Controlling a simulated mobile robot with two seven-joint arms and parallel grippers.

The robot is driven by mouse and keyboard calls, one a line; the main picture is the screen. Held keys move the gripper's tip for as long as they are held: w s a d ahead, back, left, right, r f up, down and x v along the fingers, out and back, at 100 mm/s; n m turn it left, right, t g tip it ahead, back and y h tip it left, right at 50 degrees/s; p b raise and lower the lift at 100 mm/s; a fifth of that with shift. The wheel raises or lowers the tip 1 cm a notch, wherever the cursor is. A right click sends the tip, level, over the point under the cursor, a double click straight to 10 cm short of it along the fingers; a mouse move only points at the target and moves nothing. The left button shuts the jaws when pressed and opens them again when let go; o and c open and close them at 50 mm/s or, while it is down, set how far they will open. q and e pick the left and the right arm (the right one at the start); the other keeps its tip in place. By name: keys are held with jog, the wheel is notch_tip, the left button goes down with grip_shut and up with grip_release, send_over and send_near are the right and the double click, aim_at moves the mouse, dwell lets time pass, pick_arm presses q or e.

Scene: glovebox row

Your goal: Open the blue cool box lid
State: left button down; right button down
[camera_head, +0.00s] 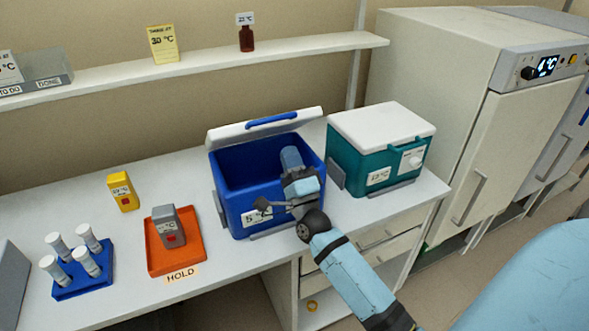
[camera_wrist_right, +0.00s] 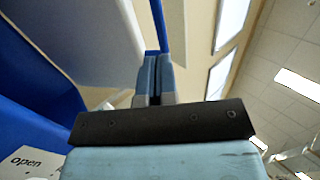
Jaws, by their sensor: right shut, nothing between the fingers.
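The blue cool box (camera_head: 235,190) stands on the bench, and its blue inside shows. Its white lid (camera_head: 222,135) is raised at the back, with a blue handle (camera_head: 272,119) on its edge. My right gripper (camera_head: 290,155) is over the front right of the box opening, shut and empty, its fingers pointing up towards the lid. In the right wrist view, the shut fingers (camera_wrist_right: 154,75) stand below a blue strip, with the pale lid (camera_wrist_right: 75,40) at left. Whether they touch the lid is unclear. My left gripper is out of view.
A teal cool box (camera_head: 345,160) with a white lid stands close at right, beside a fridge (camera_head: 440,80). Left are an orange tray (camera_head: 190,262) with a grey container, a yellow container (camera_head: 123,191) and a blue tube rack (camera_head: 82,287). A shelf (camera_head: 210,65) runs behind.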

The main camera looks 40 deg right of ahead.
aim_at(278, 120)
jog(key=p+x, duration=0.1)
jog(key=x, duration=0.5)
jog(key=shift+w+p, duration=0.15)
jog(key=shift+p, duration=0.25)
jog(key=shift+r, duration=0.25)
jog(key=shift+w+d+r, duration=0.1)
jog(key=shift+w+r, duration=0.25)
jog(key=shift+r, duration=0.15)
jog(key=x, duration=0.9)
jog(key=shift+w+r+p, duration=0.1)
jog(key=shift+r+p, duration=0.1)
jog(key=shift+p, duration=0.15)
jog(key=w+d+r+b, duration=0.2)
jog(key=w+r+b, duration=0.1)
jog(key=w, duration=0.6)
jog(key=shift+r, duration=0.15)
